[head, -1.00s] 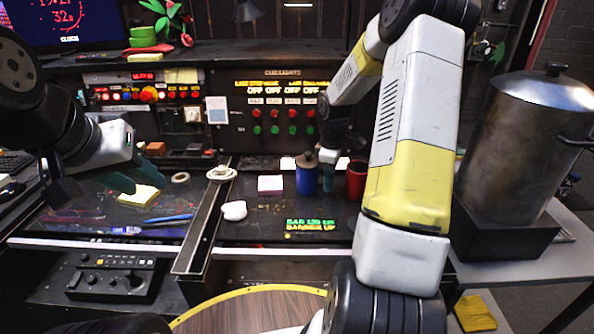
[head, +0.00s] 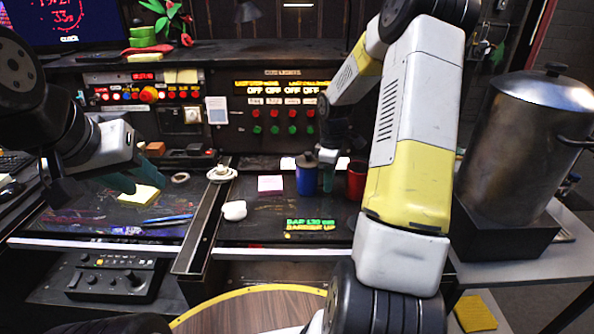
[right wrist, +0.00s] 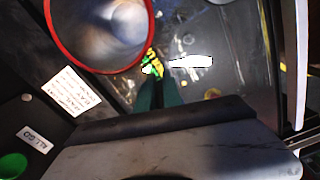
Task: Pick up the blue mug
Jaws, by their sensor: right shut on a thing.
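The blue mug (head: 306,181) stands on the dark desk under the button panel, left of a red mug (head: 356,181). My right gripper (head: 328,180) points down in the narrow gap between the two mugs, against the blue mug's right side. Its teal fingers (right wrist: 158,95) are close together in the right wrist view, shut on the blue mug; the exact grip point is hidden. The red mug's open rim (right wrist: 100,35) shows beside the fingers there, and the blue mug is out of sight. My left gripper (head: 140,182) is open and empty above the desk's left part.
A pink note block (head: 270,184) and a white rounded object (head: 234,210) lie left of the blue mug. Lit green and yellow lettering (head: 309,225) is in front. A large metal pot (head: 525,140) stands at the right. Red and green buttons line the panel (head: 283,120) behind.

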